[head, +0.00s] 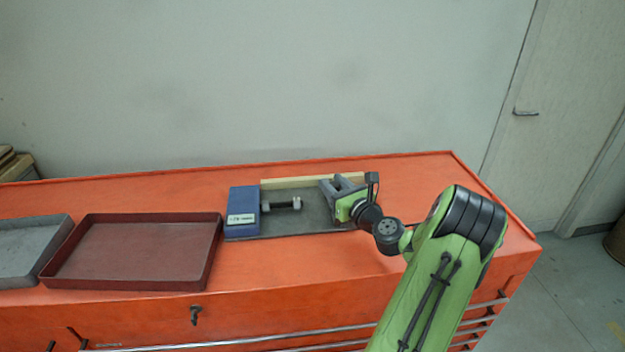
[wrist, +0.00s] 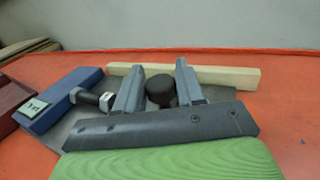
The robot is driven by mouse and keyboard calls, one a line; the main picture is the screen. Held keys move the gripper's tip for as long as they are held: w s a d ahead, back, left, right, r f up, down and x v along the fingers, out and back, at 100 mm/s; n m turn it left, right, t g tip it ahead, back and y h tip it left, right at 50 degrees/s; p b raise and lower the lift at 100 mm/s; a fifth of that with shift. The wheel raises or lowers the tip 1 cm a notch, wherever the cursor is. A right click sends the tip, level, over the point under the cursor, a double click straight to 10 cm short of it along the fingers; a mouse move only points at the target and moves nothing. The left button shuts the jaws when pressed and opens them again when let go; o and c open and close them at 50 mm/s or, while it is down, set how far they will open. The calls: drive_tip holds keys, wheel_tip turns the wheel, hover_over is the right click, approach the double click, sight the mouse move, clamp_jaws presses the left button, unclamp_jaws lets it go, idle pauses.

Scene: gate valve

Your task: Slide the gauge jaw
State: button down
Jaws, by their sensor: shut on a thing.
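The gauge has a blue block (head: 243,208) with a pale label at the left end of a dark grey plate (head: 300,222). A dark bolt with light grey ends (head: 285,204) lies to the right of this block; it also shows in the wrist view (wrist: 90,98). My gripper (head: 333,186) is over the right part of the plate, to the right of the bolt. In the wrist view a dark round knob (wrist: 161,88) sits between my two grey fingers (wrist: 158,78), which are shut on it. The jaw under the knob is hidden by my gripper.
A pale wooden strip (head: 310,182) runs along the plate's back edge. The plate lies on an orange cabinet top (head: 420,175). A dark red tray (head: 135,250) and a grey tray (head: 25,250) stand to the left. The back right of the top is clear.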

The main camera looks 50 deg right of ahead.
drive_tip(key=shift+s+d, duration=0.55)
drive_tip(key=shift+d, duration=0.2)
drive_tip(key=c, duration=1.1)
unclamp_jaws()
drive_tip(key=o, duration=0.3)
drive_tip(key=shift+s, duration=0.1)
drive_tip(key=shift+a, duration=0.1)
drive_tip(key=v, duration=1.5)
drive_tip(key=shift+s+a+p, duration=0.2)
drive_tip(key=shift+s+p, duration=0.1)
